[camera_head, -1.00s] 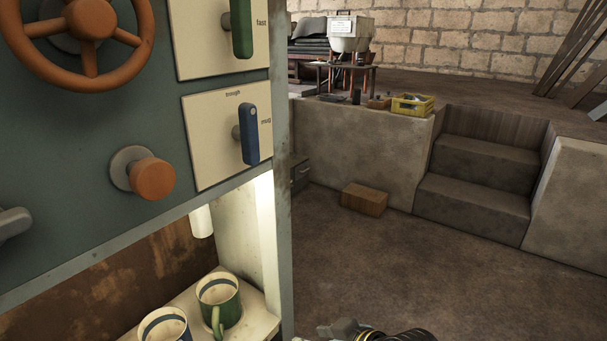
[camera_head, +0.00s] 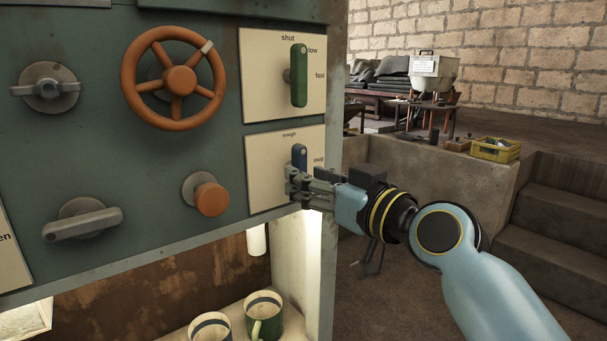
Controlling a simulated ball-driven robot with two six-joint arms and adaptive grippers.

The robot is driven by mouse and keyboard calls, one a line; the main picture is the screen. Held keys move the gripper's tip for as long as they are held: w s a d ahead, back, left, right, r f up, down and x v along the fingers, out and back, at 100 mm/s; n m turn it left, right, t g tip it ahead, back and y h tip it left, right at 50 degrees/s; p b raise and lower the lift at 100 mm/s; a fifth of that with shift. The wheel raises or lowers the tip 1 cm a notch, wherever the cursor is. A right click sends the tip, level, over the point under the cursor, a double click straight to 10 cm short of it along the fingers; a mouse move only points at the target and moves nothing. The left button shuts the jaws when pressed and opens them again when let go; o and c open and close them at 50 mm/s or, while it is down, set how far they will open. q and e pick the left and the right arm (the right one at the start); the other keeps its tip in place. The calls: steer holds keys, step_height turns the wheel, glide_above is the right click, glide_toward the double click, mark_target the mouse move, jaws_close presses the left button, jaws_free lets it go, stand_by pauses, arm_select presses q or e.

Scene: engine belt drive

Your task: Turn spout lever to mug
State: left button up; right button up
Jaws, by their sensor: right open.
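The blue spout lever (camera_head: 299,155) is on a cream plate (camera_head: 262,165) on the green panel, with "trough" printed at the top and "mug" at the right. Its upper end shows and looks upright; its lower part is hidden behind my right gripper. My right gripper (camera_head: 292,187) is open, with its fingers at the lever's lower part; I cannot tell whether they touch it. A green mug (camera_head: 264,312) and a light mug with a dark band (camera_head: 209,328) stand on the lit shelf below, near a white spout (camera_head: 256,240). My left gripper is out of view.
A green lever (camera_head: 298,76) sits on the plate above. An orange wheel (camera_head: 179,82), an orange knob (camera_head: 211,199) and grey handles (camera_head: 82,223) stick out of the panel to the left. Open floor and steps (camera_head: 560,240) lie to the right.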

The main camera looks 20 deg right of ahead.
steer(key=shift+x, duration=1.2)
jaws_close()
